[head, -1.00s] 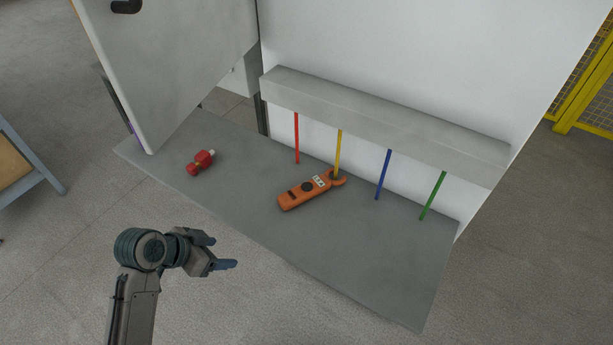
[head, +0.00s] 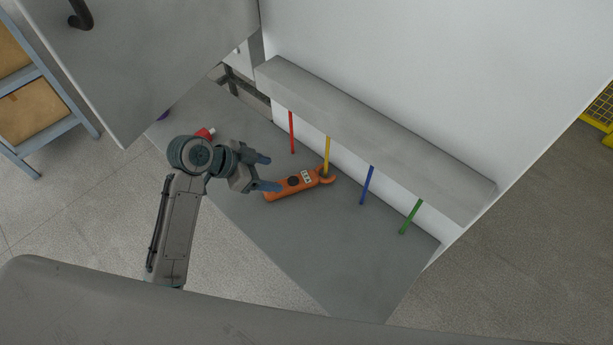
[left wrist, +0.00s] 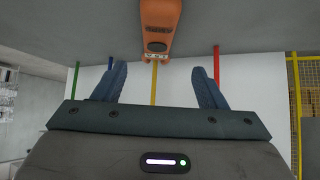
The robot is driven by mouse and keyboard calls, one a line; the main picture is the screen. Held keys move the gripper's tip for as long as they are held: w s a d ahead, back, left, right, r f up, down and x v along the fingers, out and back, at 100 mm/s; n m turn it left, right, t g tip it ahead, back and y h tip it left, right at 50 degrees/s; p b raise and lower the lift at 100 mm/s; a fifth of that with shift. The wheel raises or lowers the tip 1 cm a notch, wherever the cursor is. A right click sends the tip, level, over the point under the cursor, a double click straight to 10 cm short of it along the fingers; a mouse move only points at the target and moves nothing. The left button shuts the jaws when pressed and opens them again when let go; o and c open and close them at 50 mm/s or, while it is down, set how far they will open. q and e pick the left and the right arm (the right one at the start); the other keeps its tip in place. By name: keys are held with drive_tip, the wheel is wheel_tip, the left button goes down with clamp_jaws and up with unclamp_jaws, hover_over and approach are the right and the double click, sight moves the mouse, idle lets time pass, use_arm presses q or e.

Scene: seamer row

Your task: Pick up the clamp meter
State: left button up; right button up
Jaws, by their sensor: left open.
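The orange clamp meter (head: 292,185) lies on the grey shelf (head: 330,250), its jaw end at the foot of the yellow rod (head: 327,150). It also shows in the left wrist view (left wrist: 158,22), at the top and ahead of the fingers. My left gripper (head: 266,173) is open and empty, with its fingertips close to the meter's left end in the head view. I cannot tell whether a finger touches it. In the left wrist view the left gripper's two blue fingers (left wrist: 163,86) are spread apart. My right gripper is not in view.
Red (head: 291,132), blue (head: 366,186) and green (head: 411,217) rods hang from a grey beam (head: 370,135) behind the shelf. A red object (head: 205,133) is partly hidden behind my left arm. An open door panel (head: 150,60) stands at left. The shelf's front right is clear.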

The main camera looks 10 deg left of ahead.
sight(294, 180)
use_arm(q)
drive_tip(key=x, duration=0.3)
drive_tip(key=shift+f+p, duration=0.15)
drive_tip(key=shift+p, duration=0.25)
drive_tip(key=shift+w+d+f, duration=0.1)
drive_tip(key=shift+d+f, duration=0.15)
drive_tip(key=shift+d, duration=0.05)
drive_tip(key=shift+w+d+f, duration=0.1)
drive_tip(key=shift+d+f, duration=0.05)
drive_tip(key=shift+d, duration=0.15)
drive_tip(key=p+x, duration=0.2)
drive_tip(key=x, duration=0.2)
drive_tip(key=shift+d, duration=0.1)
drive_tip(key=shift+d+f, duration=0.15)
drive_tip(key=shift+f, duration=0.15)
drive_tip(key=c, duration=1.3)
